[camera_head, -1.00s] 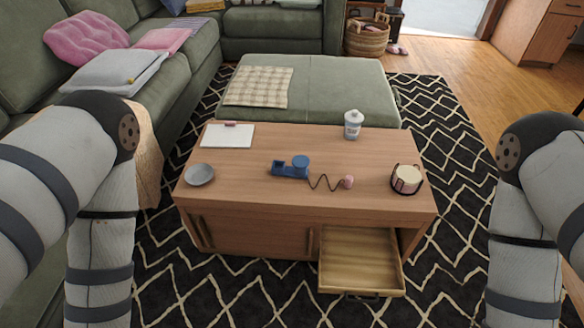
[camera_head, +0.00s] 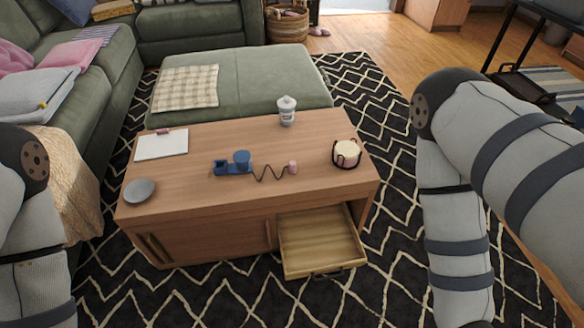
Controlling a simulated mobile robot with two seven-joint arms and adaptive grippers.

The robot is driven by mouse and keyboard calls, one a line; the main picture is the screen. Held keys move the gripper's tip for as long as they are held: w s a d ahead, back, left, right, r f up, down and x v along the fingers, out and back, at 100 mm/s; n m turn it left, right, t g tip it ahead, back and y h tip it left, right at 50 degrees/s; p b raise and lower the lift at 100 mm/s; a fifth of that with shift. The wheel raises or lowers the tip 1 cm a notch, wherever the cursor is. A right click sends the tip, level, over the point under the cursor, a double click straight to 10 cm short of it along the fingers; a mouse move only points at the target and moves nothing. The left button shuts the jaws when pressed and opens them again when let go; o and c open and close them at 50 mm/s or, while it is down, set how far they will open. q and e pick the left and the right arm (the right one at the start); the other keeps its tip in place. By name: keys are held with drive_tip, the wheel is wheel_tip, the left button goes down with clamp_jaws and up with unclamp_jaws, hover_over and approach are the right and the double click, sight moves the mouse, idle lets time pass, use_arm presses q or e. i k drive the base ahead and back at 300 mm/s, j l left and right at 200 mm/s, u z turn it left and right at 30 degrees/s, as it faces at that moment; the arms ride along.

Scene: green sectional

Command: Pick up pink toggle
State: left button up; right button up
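A small pink toggle (camera_head: 292,167) lies on the wooden coffee table (camera_head: 205,193), right of the middle of its top. It sits at the right end of a dark wavy cord (camera_head: 270,175). The cord's left end reaches a blue object (camera_head: 234,163), which looks like a tape dispenser. My arms show at the left and right sides of the view. Both of my grippers are out of view, and neither arm touches the toggle.
A candle in a dark holder (camera_head: 346,153) stands right of the toggle. A white jar (camera_head: 287,110) stands behind it. A grey bowl (camera_head: 139,190) and a clipboard (camera_head: 162,144) are at the left. An open drawer (camera_head: 352,265) juts out in front. A green ottoman (camera_head: 270,80) stands behind the table.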

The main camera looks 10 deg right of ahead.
sight(292, 164)
drive_tip(key=i+l+u, duration=0.45)
drive_tip(key=u, duration=0.15)
drive_tip(key=i+l+u, duration=0.25)
drive_tip(key=l, duration=0.2)
drive_tip(key=k, duration=0.1)
